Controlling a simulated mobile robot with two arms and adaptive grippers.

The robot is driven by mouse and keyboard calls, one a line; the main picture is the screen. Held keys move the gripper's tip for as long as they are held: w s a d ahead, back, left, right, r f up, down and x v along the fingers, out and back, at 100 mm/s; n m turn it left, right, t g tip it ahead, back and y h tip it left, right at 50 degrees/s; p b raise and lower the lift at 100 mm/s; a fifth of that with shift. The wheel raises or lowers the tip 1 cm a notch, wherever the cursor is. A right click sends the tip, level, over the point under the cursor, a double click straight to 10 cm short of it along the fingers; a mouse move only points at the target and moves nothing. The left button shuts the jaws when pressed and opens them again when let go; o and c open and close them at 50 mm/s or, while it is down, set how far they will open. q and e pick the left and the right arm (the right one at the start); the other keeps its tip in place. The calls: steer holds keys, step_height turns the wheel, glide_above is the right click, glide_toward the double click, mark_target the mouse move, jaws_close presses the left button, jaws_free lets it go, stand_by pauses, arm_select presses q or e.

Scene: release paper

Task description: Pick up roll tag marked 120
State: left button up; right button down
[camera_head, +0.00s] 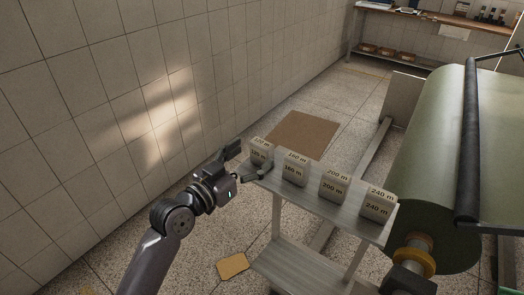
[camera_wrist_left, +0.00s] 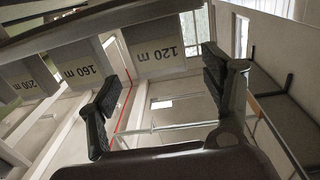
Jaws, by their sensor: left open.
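The roll tag marked 120 m (camera_head: 260,154) is a small grey block at the left end of a narrow metal shelf (camera_head: 330,211). My left gripper (camera_head: 248,160) is open beside it, with one finger at its far left and the other near its front. In the left wrist view the 120 m tag (camera_wrist_left: 165,50) appears between and beyond the two open fingers (camera_wrist_left: 160,75), with its label upside down. I cannot tell whether a finger touches it. My right gripper is not in view.
Tags marked 160 m (camera_head: 294,172), 200 m (camera_head: 333,187) and 240 m (camera_head: 378,206) stand to the right on the same shelf. A large green roll (camera_head: 425,150) lies at the right. A tiled wall (camera_head: 110,110) stands on the left. A yellowish piece (camera_head: 232,266) lies on the floor.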

mark_target(258, 151)
arm_select(q)
steer(key=x, duration=0.2)
steer(key=p+x, duration=0.1)
steer(key=x, duration=0.2)
steer(key=shift+f, duration=0.2)
steer(key=shift+a, duration=0.1)
steer(key=shift+c, duration=0.2)
steer(key=c, duration=1.2)
